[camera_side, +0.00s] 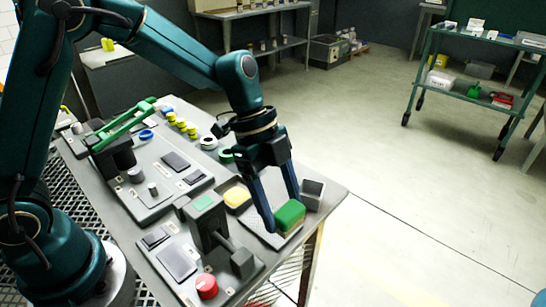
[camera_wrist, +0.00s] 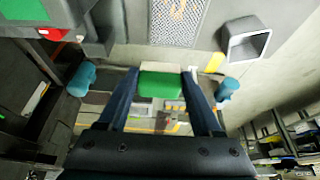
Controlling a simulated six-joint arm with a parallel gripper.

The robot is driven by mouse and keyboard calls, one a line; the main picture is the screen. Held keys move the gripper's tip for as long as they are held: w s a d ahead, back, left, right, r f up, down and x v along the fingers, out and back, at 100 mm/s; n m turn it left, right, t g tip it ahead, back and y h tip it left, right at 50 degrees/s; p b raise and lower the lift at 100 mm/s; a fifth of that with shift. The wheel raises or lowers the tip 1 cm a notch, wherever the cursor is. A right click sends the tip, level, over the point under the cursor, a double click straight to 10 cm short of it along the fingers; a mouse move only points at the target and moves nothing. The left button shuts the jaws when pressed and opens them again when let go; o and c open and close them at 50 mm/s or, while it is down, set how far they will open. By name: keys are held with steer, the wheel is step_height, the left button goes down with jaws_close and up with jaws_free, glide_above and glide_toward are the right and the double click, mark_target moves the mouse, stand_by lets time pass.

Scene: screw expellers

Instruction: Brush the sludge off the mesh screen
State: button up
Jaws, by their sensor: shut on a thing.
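My gripper (camera_side: 284,213) is shut on a green-topped brush (camera_side: 290,216) with a pale yellowish underside. In the wrist view, the brush (camera_wrist: 160,84) sits between my two blue fingertips (camera_wrist: 160,75). The grey mesh screen (camera_wrist: 176,32) lies ahead of the brush at the top of the wrist view, with a brownish-yellow sludge smear (camera_wrist: 178,9) on it. In the side view the brush is over the near right corner of the bench, and most of the mesh is hidden. I cannot tell whether the brush touches anything beneath it.
An open grey box (camera_side: 313,192) stands right of the brush; it shows in the wrist view too (camera_wrist: 247,42). A grey machine with a red button (camera_side: 207,286) stands to the left. A yellow item (camera_side: 237,198) lies behind. The bench edge is close on the right.

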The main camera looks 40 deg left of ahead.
steer(key=shift+r, duration=1.6)
